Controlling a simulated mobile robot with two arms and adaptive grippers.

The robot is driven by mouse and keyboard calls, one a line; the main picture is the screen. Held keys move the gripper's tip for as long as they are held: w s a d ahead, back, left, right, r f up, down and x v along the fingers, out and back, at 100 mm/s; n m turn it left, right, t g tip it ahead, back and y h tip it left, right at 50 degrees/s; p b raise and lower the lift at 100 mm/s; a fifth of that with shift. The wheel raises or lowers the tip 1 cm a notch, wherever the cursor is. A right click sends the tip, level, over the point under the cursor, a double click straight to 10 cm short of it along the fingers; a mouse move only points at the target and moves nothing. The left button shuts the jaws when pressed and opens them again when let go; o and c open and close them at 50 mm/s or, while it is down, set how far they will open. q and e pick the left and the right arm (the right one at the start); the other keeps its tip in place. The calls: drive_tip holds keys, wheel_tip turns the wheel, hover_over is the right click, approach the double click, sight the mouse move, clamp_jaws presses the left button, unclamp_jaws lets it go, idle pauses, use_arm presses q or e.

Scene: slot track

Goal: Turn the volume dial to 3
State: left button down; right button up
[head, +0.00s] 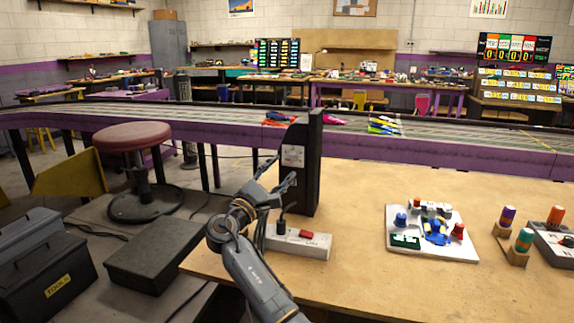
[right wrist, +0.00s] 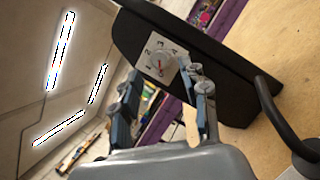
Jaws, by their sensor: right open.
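The volume dial (right wrist: 160,64) is a small round knob with a red mark on a white plate with numbers around it. It is on the side of a black upright box (head: 312,190); the right wrist view shows the box tilted. The white plate (head: 293,156) also shows in the head view. I cannot tell exactly which number the mark points to. My right gripper (head: 282,171) is open and empty in front of the plate. In the right wrist view, its two fingers (right wrist: 165,76) stand apart on either side of the dial, with no clear contact. My left gripper is out of view.
A power strip (head: 298,243) with a red switch and black plug lies just below my gripper. A white board (head: 432,250) with parts sits to the right on the wooden table (head: 365,285). The purple-edged track (head: 440,158) runs behind. A stool (head: 132,138) stands at left.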

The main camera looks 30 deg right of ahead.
sight(290, 159)
drive_tip(key=shift+x, duration=2.05)
clamp_jaws()
